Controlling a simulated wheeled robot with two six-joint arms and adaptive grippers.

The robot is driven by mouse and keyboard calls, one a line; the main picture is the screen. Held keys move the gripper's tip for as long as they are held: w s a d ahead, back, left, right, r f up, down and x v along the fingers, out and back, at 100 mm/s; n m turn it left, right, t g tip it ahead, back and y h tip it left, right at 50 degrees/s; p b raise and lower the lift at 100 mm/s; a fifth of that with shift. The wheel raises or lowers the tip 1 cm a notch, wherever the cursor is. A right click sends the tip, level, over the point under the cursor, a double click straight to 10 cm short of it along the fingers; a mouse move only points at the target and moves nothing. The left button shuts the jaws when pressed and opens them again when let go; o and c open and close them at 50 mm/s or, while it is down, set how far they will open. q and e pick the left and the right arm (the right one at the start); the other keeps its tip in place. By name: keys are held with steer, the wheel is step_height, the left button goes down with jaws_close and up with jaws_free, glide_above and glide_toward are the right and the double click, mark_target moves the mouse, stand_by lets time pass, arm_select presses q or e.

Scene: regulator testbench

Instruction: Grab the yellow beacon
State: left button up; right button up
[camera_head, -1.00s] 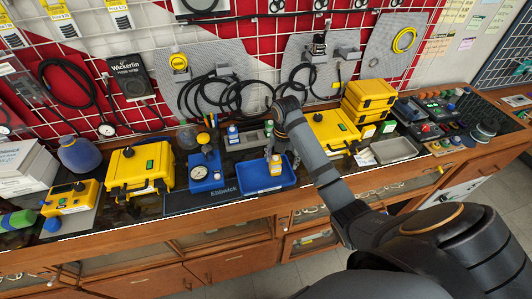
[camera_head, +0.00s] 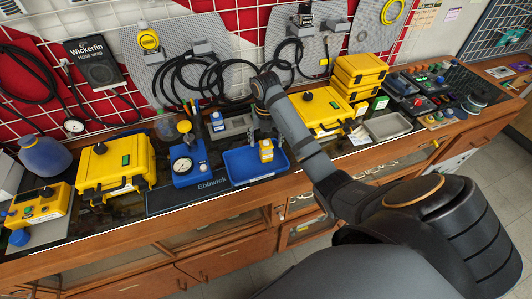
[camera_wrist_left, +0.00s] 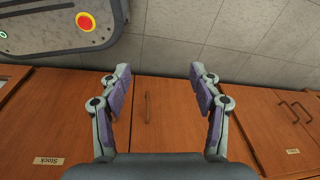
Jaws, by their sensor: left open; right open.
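A yellow round-faced fixture (camera_head: 148,40), which looks like the beacon, is on the grey wall panel at the upper left of the head view. My right arm reaches over the bench from the lower right, its wrist bent downward. My right gripper (camera_head: 267,128) is open, partly hidden by its wrist, above the blue tray's back edge. It is well to the right of and below the beacon. My left gripper (camera_wrist_left: 160,80) is open and empty in the left wrist view, facing wooden cabinet fronts. The beacon does not show there.
A blue tray (camera_head: 236,163) holds a yellow-and-white bottle (camera_head: 266,151). Left of it stand a blue gauge box (camera_head: 186,164) and a yellow case (camera_head: 115,170). Black hoses (camera_head: 190,75) hang on the wall. Another yellow case (camera_head: 318,108) is to the right.

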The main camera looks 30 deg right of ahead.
step_height(320, 180, down, 2)
steer(key=shift+s+f+b, duration=0.15)
steer(key=shift+b, duration=0.6)
steer(key=shift+w+a+f, duration=0.1)
steer(key=shift+w+f, duration=0.1)
steer(key=shift+f, duration=0.9)
steer(key=shift+s+r, duration=0.1)
steer(key=c, duration=1.5)
arm_select(q)
steer(key=s+f, duration=0.2)
steer(key=shift+s+f, duration=0.15)
steer(key=shift+s, duration=0.25)
arm_select(e)
steer(key=shift+r, duration=0.1)
